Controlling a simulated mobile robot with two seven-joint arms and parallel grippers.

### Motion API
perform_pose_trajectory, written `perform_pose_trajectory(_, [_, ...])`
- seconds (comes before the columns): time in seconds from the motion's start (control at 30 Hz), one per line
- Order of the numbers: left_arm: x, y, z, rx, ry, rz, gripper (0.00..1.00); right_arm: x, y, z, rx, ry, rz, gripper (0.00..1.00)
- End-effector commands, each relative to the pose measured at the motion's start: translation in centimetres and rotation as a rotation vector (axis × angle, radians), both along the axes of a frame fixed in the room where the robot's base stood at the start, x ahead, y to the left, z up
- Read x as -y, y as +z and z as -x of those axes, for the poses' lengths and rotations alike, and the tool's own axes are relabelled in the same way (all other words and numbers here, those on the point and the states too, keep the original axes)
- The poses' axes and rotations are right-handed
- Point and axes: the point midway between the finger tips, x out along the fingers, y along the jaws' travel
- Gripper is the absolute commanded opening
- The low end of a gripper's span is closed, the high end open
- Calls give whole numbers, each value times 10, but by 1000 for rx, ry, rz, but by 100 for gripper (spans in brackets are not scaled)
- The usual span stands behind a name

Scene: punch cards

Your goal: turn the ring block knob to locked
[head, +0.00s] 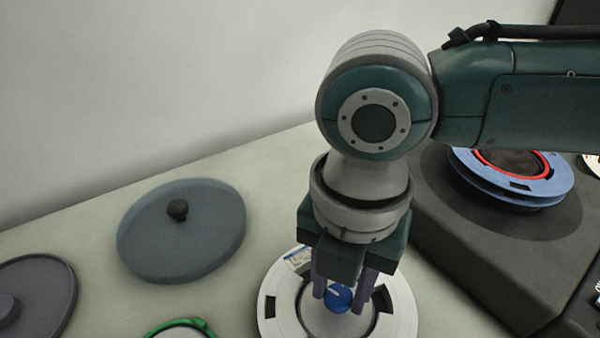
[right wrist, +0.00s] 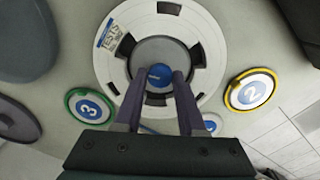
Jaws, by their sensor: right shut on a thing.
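The ring block (head: 267,318) is a pale round disc with dark slots and a blue and white label, standing on the light table. It also shows in the right wrist view (right wrist: 214,50). Its blue knob (head: 338,298) sits at the centre, and shows in the right wrist view (right wrist: 158,75) too. My right gripper (head: 345,300) points down over the block, its two purple fingers shut on the blue knob from both sides. The fingers hide part of the knob and the disc. My left gripper is not in view.
A round grey-blue lid (head: 215,235) with a dark knob lies left of the block. A dark disc (head: 50,285) is at the far left. Green-rimmed disc 3 (right wrist: 88,106) and yellow-rimmed disc 2 (right wrist: 250,91) flank the block. A dark machine (head: 450,240) bearing a blue ring stands right.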

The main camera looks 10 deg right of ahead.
Motion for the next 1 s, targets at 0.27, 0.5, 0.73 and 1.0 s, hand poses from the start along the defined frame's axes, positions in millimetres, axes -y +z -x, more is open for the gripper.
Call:
perform_pose_trajectory(0.27, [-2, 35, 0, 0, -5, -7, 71, 0, 5, 1, -4, -260, 0, 0])
perform_pose_trajectory(0.5, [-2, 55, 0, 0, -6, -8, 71, 0, 5, 1, -3, -489, 0, 0])
perform_pose_trajectory(0.73, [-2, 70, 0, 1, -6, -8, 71, -1, 4, 1, -3, -696, 1, 0])
perform_pose_trajectory(1.0, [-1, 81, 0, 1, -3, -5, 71, -1, 2, 0, -2, -885, 0, 0])
